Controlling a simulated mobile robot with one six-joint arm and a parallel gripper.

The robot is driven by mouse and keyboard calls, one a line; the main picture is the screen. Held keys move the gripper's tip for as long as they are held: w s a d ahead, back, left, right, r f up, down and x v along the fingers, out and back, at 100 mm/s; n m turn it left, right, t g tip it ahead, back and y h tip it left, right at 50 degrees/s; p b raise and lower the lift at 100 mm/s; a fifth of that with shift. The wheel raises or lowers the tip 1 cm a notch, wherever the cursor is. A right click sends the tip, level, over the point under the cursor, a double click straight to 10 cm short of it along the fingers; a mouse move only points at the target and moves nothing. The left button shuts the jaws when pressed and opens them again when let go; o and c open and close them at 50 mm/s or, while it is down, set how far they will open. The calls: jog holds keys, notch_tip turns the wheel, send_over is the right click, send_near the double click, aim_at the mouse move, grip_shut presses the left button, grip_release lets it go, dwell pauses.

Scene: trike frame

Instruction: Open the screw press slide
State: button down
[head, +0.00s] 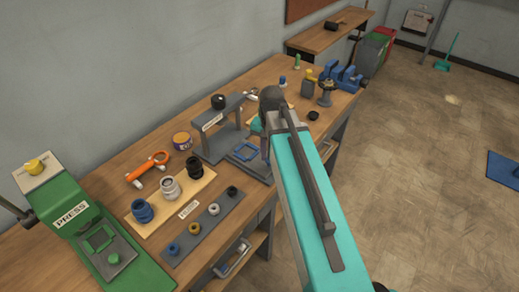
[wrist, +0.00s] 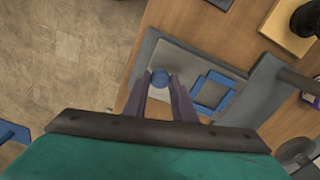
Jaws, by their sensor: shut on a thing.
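The grey screw press (head: 208,147) stands on the workbench, with a label and a black knob on top. A round blue knob (wrist: 160,77) sits near the plate's outer end. My gripper (wrist: 160,82) is shut on this knob, one finger on either side. In the head view my arm hides the gripper and the knob. How far the slide stands out is hard to tell.
A green press (head: 73,222) stands at the left of the bench (head: 165,105). Boards with several ring-shaped parts (head: 202,228) lie in front of the grey press. A blue vise (head: 342,76) stands farther back. The floor (head: 420,160) right of the bench is mostly clear.

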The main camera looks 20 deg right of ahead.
jog(key=shift+s+d, duration=0.8)
jog(key=shift+s, duration=0.2)
jog(key=c, duration=1.5)
grip_release()
jog(key=shift+o, duration=0.2)
notch_tip(320, 180, up, 14)
jog(key=p, duration=0.7)
jog(key=shift+f, duration=0.15)
